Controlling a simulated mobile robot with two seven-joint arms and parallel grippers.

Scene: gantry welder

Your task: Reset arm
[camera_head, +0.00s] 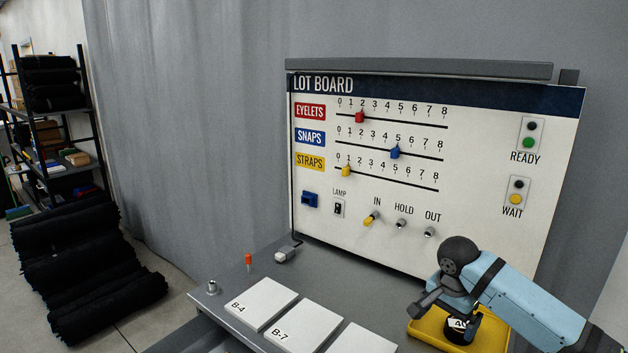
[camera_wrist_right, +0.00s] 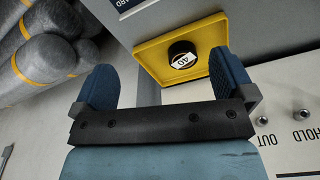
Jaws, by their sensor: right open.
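My right gripper (camera_head: 428,302) is at the lower right of the head view, in front of the lot board (camera_head: 480,180) and over the yellow tray (camera_head: 428,334). In the right wrist view my right gripper (camera_wrist_right: 162,66) is open, with nothing between its two blue fingers. A black round piece labelled 40 (camera_head: 462,326) sits in the yellow tray. The piece (camera_wrist_right: 182,50) and tray (camera_wrist_right: 150,50) lie beyond the fingers in the wrist view, apart from them. The right arm partly covers the tray in the head view. My left gripper is not in view.
Red (camera_head: 360,117), blue (camera_head: 395,152) and yellow (camera_head: 346,170) sliders sit on the board's scales. White cards B-4 (camera_head: 262,302) and B-7 (camera_head: 304,328) lie on the grey bench. Black rolls (camera_head: 85,270) and a shelf (camera_head: 45,140) stand at the left.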

